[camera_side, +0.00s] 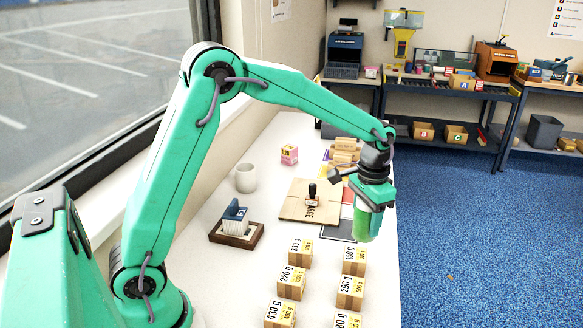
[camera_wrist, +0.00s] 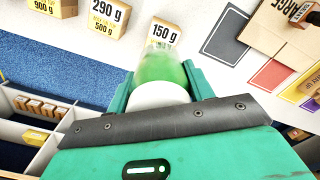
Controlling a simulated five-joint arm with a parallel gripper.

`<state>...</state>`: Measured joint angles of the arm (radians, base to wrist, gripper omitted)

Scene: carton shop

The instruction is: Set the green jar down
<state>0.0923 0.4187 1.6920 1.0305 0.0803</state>
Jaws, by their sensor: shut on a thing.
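The green jar (camera_side: 363,225) hangs below my gripper (camera_side: 369,203) near the table's right edge in the side view, just beyond the 150 g carton (camera_side: 354,262). My gripper is shut on the jar. In the wrist view the green jar (camera_wrist: 162,68) sits between the two fingers of my gripper (camera_wrist: 160,84), its white end towards the camera. It partly covers the 150 g carton (camera_wrist: 163,33). Whether the jar's lower end touches anything is hard to tell; it seems raised above the white table (camera_side: 250,285).
Several weight-marked cartons, including the 290 g carton (camera_wrist: 107,17), stand in two columns at the front. Coloured mats, a dark one (camera_wrist: 224,35) and a red one (camera_wrist: 272,75), lie beside the jar. A cardboard sheet (camera_side: 296,208) bears a stamp. A mug (camera_side: 246,178) stands farther left.

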